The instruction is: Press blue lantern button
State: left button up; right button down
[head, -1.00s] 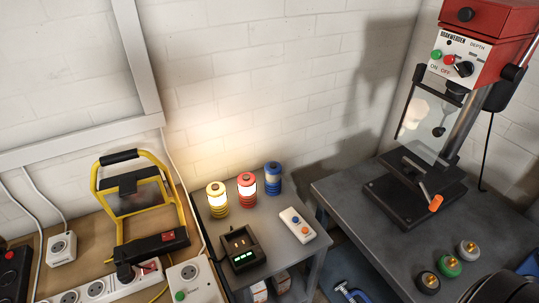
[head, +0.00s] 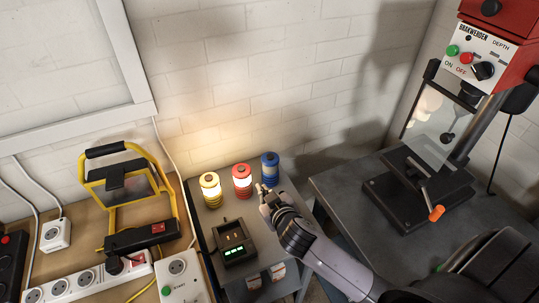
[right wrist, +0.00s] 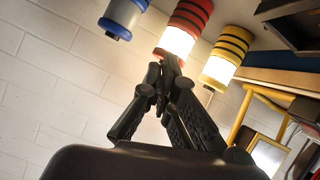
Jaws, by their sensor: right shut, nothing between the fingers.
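The blue lantern (head: 270,170) stands unlit at the right end of a row on the small grey table. The red lantern (head: 242,181) and yellow lantern (head: 211,190) beside it glow. My right gripper (head: 262,190) is shut and empty, over the table just in front of the blue and red lanterns. The right wrist view shows its closed fingers (right wrist: 170,64) with the blue lantern (right wrist: 122,18) at upper left and the red lantern (right wrist: 180,30) behind the tips. The white box with blue and orange buttons is hidden by my right arm. My left gripper is out of view.
A black charger (head: 234,243) with green lights sits on the small table, left of my right arm. A yellow work lamp (head: 128,200) and power strip (head: 88,284) are on the left bench. A drill press (head: 420,190) stands on the right bench.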

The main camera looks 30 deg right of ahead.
jog(key=w+a+r+n+y, duration=0.4)
jog(key=w+r+n+y, duration=0.2)
jog(key=r+n, duration=0.15)
jog(key=w+a+r+n+y, duration=0.3)
jog(key=w+r+n+y, duration=0.3)
jog(key=r, duration=0.2)
jog(key=g+h, duration=0.5)
jog(key=g, duration=0.1)
send_over(270, 158)
notch_tip(270, 158, down, 4)
jog(key=f, duration=0.1)
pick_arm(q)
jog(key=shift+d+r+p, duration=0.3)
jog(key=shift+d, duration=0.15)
pick_arm(e)
jog(key=shift+r+n, duration=0.25)
jog(key=shift+n, duration=0.1)
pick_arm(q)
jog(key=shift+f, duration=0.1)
pick_arm(e)
jog(key=shift+f, duration=0.1)
notch_tip(270, 158, down, 6)
jog(key=b, duration=0.7)
jog(key=shift+f, duration=0.25)
jog(key=shift+f+b, duration=0.45)
jog(key=shift+f, duration=0.6)
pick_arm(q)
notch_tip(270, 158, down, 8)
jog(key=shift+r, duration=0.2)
